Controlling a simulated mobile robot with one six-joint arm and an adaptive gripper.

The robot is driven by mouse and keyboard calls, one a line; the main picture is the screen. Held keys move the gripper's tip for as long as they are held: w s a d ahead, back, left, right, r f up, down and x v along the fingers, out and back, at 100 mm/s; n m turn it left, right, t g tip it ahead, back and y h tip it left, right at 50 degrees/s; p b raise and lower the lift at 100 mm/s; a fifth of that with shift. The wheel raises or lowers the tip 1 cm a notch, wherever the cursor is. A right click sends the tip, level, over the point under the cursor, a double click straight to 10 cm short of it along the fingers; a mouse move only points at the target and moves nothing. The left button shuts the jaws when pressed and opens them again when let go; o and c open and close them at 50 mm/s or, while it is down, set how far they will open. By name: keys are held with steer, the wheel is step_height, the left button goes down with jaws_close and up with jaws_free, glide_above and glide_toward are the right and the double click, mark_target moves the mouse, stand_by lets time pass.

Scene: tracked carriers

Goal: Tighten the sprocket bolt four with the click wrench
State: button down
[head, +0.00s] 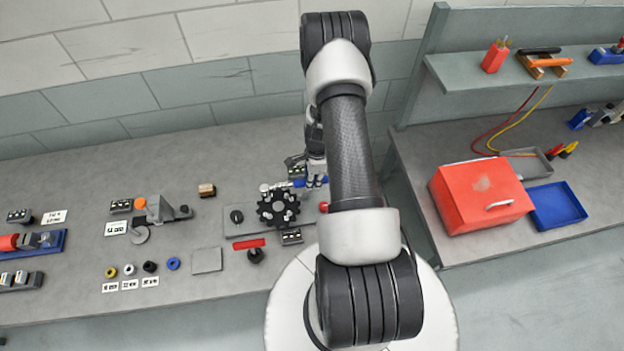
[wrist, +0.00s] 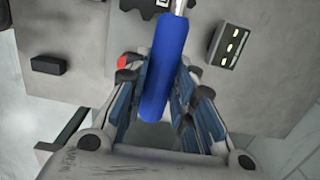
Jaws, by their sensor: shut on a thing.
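My gripper (wrist: 160,108) is shut on the blue handle of the click wrench (wrist: 166,50) in the wrist view. The handle runs up the picture to a metal shaft at the top edge; the wrench's head is out of that view. In the head view the blue wrench handle (head: 313,182) shows beside the black sprocket (head: 278,208), which carries several pale bolts around its rim. My arm hides part of the gripper there. I cannot tell which bolt is number four, or whether the wrench touches a bolt.
A red bar (head: 249,244) and a black knob (head: 255,256) lie in front of the sprocket. A small dark block with light marks (head: 291,237) sits near it. Coloured rings and labels lie left. A red box (head: 481,196) and a blue tray (head: 556,206) stand on the right bench.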

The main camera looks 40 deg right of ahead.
steer(key=shift+f+b, duration=0.85)
steer(key=shift+b, duration=0.3)
stand_by(2.0)
steer(key=shift+f, duration=0.3)
steer(key=shift+f+b, duration=0.1)
steer(key=shift+b, duration=0.35)
stand_by(0.6)
steer(key=shift+f+b, duration=0.3)
stand_by(0.6)
steer(key=c, duration=1.9)
jaws_free()
jaws_close()
